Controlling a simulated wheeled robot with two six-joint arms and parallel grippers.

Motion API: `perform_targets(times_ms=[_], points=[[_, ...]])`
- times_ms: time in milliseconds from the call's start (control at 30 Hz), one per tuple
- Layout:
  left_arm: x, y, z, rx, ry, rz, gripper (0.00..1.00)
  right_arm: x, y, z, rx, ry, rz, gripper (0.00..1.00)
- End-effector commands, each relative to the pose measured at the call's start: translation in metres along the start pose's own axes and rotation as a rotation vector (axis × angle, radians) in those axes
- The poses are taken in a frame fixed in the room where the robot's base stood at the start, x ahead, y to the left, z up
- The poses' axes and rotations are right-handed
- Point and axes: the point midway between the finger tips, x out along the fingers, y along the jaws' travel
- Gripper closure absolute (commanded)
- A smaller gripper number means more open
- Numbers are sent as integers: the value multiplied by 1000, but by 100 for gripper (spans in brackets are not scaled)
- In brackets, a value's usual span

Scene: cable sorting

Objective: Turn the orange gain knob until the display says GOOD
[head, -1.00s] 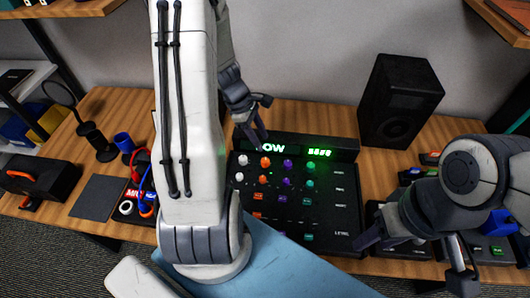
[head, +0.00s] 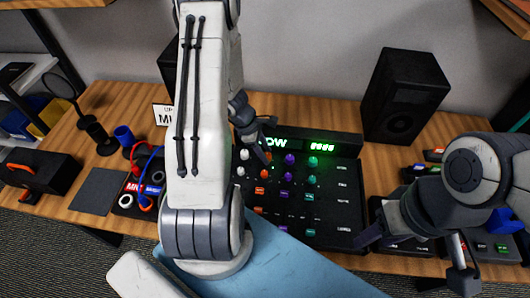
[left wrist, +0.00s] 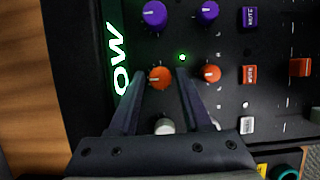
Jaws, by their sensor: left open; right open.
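The black mixer (head: 335,205) stands on the desk with a green-lit display (head: 277,142) along its back. The display's visible letters are "OW"; my left arm hides the start. The orange knob (left wrist: 160,77) nearest the display, in the row beside a white knob (left wrist: 164,125), sits between the fingers of my left gripper (left wrist: 160,90). The fingers are open on both sides of it; contact cannot be told. In the head view my left gripper (head: 257,150) is over the mixer's upper left. My right gripper (head: 415,258) is open and empty, at the mixer's right.
Another orange knob (left wrist: 208,73) and purple knobs (left wrist: 155,15) lie close by. A black speaker (head: 402,95) stands behind right. A tray with cables (head: 140,190), a blue cup (head: 124,136) and a dark pad (head: 98,190) are at the left.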

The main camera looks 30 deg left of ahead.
Motion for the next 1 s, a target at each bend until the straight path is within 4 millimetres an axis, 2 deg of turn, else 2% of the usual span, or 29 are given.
perform_targets(times_ms=[200,333,567,800,1000], points=[[0,0,0,0,0,0,52,0,0,0,0,0,0,50],[0,0,0,0,0,0,100,0,0,0,0,0,0,50],[-3,1,1,50,-1,-21,100,-8,-1,0,0,0,0,50],[-3,3,2,289,-1,-119,100,-29,-2,-2,0,0,0,50],[-1,3,1,387,0,-159,100,-31,-2,-2,0,0,0,50]])
